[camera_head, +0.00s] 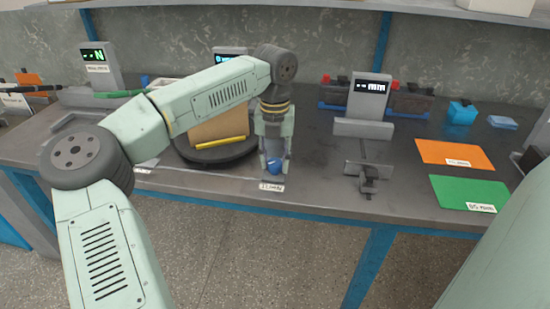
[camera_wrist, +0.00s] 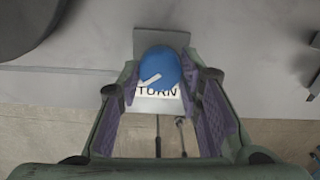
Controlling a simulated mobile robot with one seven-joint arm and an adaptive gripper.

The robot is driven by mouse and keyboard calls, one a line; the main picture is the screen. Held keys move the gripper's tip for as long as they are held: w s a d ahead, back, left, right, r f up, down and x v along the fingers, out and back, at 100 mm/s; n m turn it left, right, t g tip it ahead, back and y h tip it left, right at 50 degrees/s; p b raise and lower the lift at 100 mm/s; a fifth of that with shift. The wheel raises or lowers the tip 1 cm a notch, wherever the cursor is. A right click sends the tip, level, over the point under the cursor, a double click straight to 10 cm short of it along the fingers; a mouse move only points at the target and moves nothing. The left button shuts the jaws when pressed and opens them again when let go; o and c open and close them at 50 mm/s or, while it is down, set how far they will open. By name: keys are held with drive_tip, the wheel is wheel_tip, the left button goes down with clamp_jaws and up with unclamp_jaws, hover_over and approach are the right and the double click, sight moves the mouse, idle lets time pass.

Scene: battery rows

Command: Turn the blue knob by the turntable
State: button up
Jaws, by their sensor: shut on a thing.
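The blue knob (camera_head: 274,165) sits at the front edge of the workbench, just right of the turntable (camera_head: 222,154). In the wrist view the blue knob (camera_wrist: 158,70) has a white pointer mark aimed down and left, and a label reading "TURN" lies partly under it. My gripper (camera_head: 273,160) reaches down over the knob from above. In the wrist view my gripper (camera_wrist: 160,88) has its purple-padded fingers on both sides of the knob, closed on it. The dark round turntable carries a tan box (camera_head: 218,124) and a yellow bar (camera_head: 221,142).
A grey gauge stand (camera_head: 369,97) with a display and a small vise (camera_head: 368,180) stand to the right. Orange (camera_head: 455,155) and green (camera_head: 468,193) mats lie farther right. A grey display stand (camera_head: 98,65) is at the far left. Bare bench shows between knob and vise.

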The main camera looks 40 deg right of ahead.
drive_tip(key=m, duration=0.5)
drive_tip(key=shift+m, duration=0.3)
drive_tip(key=m+p, duration=0.1)
drive_tip(key=m, duration=0.3)
drive_tip(key=shift+m, duration=0.3)
drive_tip(key=m, duration=0.4)
drive_tip(key=shift+w+m+p, duration=0.1)
drive_tip(key=shift+m+p, duration=0.2)
drive_tip(key=shift+p, duration=0.05)
drive_tip(key=m, duration=0.4)
drive_tip(key=shift+m+p, duration=0.3)
drive_tip(key=m, duration=0.4)
drive_tip(key=m+p, duration=0.1)
drive_tip(key=m, duration=0.4)
drive_tip(key=shift+d, duration=0.1)
drive_tip(key=m, duration=0.4)
drive_tip(key=shift+m+p, duration=0.4)
drive_tip(key=shift+m, duration=2.2)
